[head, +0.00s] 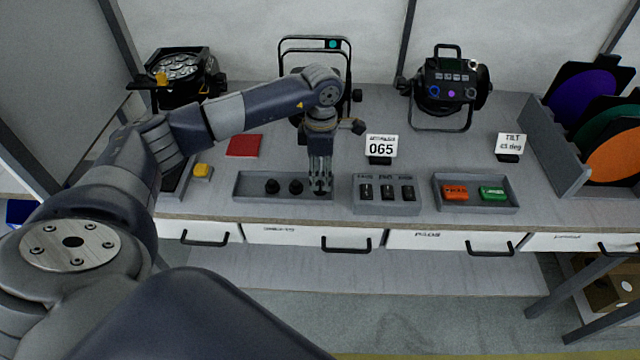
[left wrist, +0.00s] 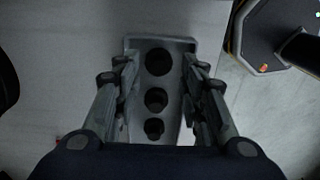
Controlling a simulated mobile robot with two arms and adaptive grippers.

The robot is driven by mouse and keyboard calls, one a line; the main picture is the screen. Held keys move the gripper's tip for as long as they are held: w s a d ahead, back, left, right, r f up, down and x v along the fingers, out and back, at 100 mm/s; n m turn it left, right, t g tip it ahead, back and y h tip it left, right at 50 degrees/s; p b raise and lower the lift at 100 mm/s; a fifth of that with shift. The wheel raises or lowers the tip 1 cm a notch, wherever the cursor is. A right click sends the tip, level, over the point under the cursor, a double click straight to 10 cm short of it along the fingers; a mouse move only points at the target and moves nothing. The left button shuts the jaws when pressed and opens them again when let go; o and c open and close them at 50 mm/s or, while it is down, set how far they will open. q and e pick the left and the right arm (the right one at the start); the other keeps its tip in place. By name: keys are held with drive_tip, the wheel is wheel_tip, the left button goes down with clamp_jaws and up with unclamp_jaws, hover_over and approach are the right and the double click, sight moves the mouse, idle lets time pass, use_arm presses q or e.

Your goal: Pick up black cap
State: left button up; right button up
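Three black caps stand in a row in a shallow grey tray (head: 248,184). In the head view, the left cap (head: 272,186) and middle cap (head: 295,187) are clear. The right cap is mostly hidden behind my left gripper (head: 320,186), which points down at the tray's right end. In the left wrist view, all three show: a far cap (left wrist: 158,61), a middle cap (left wrist: 156,99) and a near cap (left wrist: 154,128). My left gripper (left wrist: 160,62) is open there, its fingers either side of the row, fingertips about level with the far cap. I see no contact. My right gripper is not in view.
A holder with several dark pieces (head: 387,194) stands close right of the tray. Beyond it is a tray (head: 476,207) with orange and green pieces. A yellow button (head: 202,171) is at left.

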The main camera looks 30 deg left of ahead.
sight(320, 183)
use_arm(q)
drive_tip(key=shift+a+f+p, duration=0.15)
drive_tip(key=shift+f+p, duration=0.15)
drive_tip(key=shift+f, duration=1.55)
drive_tip(key=c, duration=0.5)
drive_tip(key=shift+r, duration=0.2)
drive_tip(key=shift+r, duration=0.2)
drive_tip(key=r, duration=0.1)
drive_tip(key=b, duration=0.1)
drive_tip(key=r, duration=0.1)
drive_tip(key=shift+d+r, duration=0.25)
drive_tip(key=shift+r, duration=0.1)
drive_tip(key=s+d+b, duration=0.1)
drive_tip(key=d, duration=0.4)
drive_tip(key=s+d+r+b, duration=0.1)
drive_tip(key=s+d, duration=0.1)
drive_tip(key=d, duration=0.3)
drive_tip(key=s+d+b, duration=0.1)
drive_tip(key=s+d, duration=0.1)
drive_tip(key=d, duration=0.2)
drive_tip(key=shift+d+r+b, duration=0.3)
drive_tip(key=shift+d, duration=0.1)
